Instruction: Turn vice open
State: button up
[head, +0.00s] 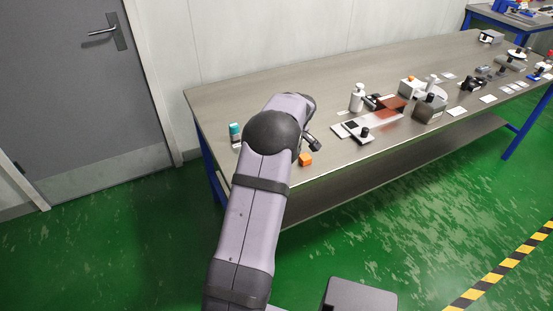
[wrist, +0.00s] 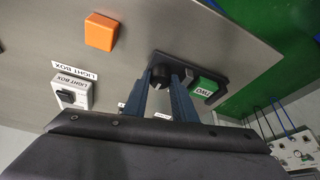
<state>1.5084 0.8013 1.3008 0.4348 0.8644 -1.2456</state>
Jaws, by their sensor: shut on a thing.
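In the wrist view a dark, long base carries a round black knob (wrist: 161,77) and a green block (wrist: 203,88) with a white label at its right end. I take this dark base (wrist: 184,66) to be the vice, though no vice label is readable. My gripper (wrist: 161,84) reaches its two blue-grey fingers to either side of the knob and is shut on it. The fingers hide parts of the base. In the head view my arm hides the gripper and the knob.
An orange cube (head: 305,159) lies near the table's front edge; the wrist view shows it too (wrist: 101,31). A white light box (wrist: 71,91) with its label stands close by. A white pump bottle (head: 357,98) and several devices stand further right along the table (head: 260,85).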

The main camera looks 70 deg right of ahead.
dwell(0.4)
jog(key=o, duration=1)
jog(key=shift+o, duration=0.2)
jog(key=shift+a, duration=0.1)
jog(key=shift+r+m+p, duration=0.2)
jog(key=shift+m+p, duration=0.3)
jog(key=shift+p, duration=0.45)
jog(key=m+p, duration=0.2)
jog(key=p, duration=0.1)
jog(key=shift+w+a+r+g+h, duration=0.1)
jog(key=shift+w+g+h, duration=0.05)
jog(key=shift+g+h, duration=0.25)
jog(key=m+g+h+p, duration=0.1)
jog(key=m+p, duration=0.3)
jog(key=p, duration=0.6)
jog(key=shift+w+f+m+g+p, duration=0.1)
jog(key=shift+f+m+g+p, duration=0.2)
jog(key=shift+m+g+p, duration=0.65)
jog(key=shift+m+t, duration=0.35)
